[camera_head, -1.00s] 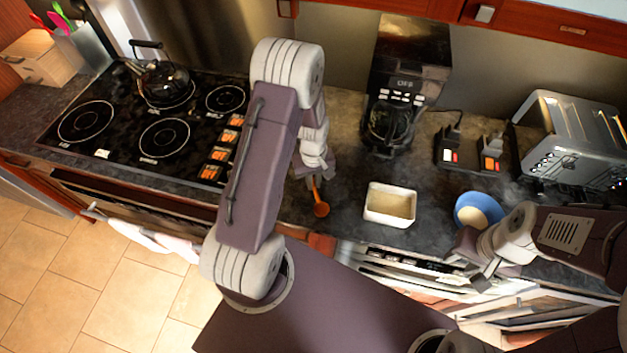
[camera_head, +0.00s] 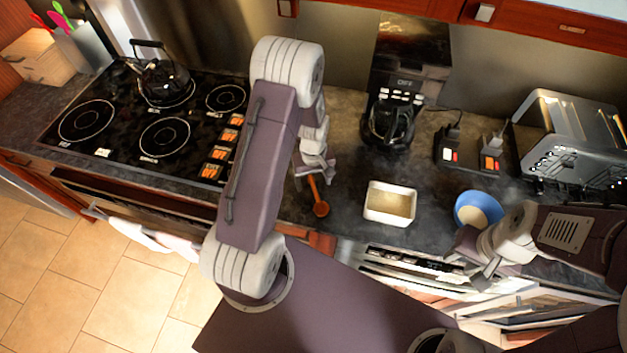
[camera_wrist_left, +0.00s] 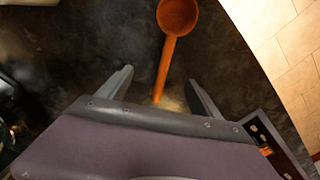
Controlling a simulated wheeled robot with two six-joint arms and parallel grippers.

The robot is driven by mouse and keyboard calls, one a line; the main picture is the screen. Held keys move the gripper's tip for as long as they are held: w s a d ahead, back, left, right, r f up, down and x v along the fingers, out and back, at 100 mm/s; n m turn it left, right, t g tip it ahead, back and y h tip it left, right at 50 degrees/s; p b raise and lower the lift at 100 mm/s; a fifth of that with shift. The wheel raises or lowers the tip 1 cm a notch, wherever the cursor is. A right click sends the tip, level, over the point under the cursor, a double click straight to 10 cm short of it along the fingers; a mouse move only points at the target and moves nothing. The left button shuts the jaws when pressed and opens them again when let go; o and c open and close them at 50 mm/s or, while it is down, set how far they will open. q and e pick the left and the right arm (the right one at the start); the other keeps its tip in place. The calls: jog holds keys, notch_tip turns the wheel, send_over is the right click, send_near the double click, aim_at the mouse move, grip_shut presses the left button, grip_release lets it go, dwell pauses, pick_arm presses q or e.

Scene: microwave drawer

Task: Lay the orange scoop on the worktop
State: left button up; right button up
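The orange scoop (camera_head: 321,209) lies on the dark worktop (camera_head: 345,228), its bowl toward the front edge and its handle running back under my left gripper (camera_head: 315,168). In the left wrist view the scoop's bowl (camera_wrist_left: 177,16) is at the top and its handle runs down between the spread fingers of my left gripper (camera_wrist_left: 160,88). The fingers stand apart from the handle on both sides. The handle's end is hidden behind the gripper body. My right gripper (camera_head: 480,268) is at the right, in front of the blue bowl (camera_head: 478,211); its fingers are unclear.
A cream rectangular dish (camera_head: 390,203) stands right of the scoop. A coffee maker (camera_head: 402,95) is behind it, and a toaster (camera_head: 570,140) is at the right. The stove (camera_head: 150,115) with a kettle (camera_head: 160,78) is at the left. Worktop around the scoop is clear.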

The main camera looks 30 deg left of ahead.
pick_arm(q)
jog(key=shift+r, duration=0.1)
notch_tip(320, 180, up, 9)
jog(key=b, duration=0.1)
dwell(0.4)
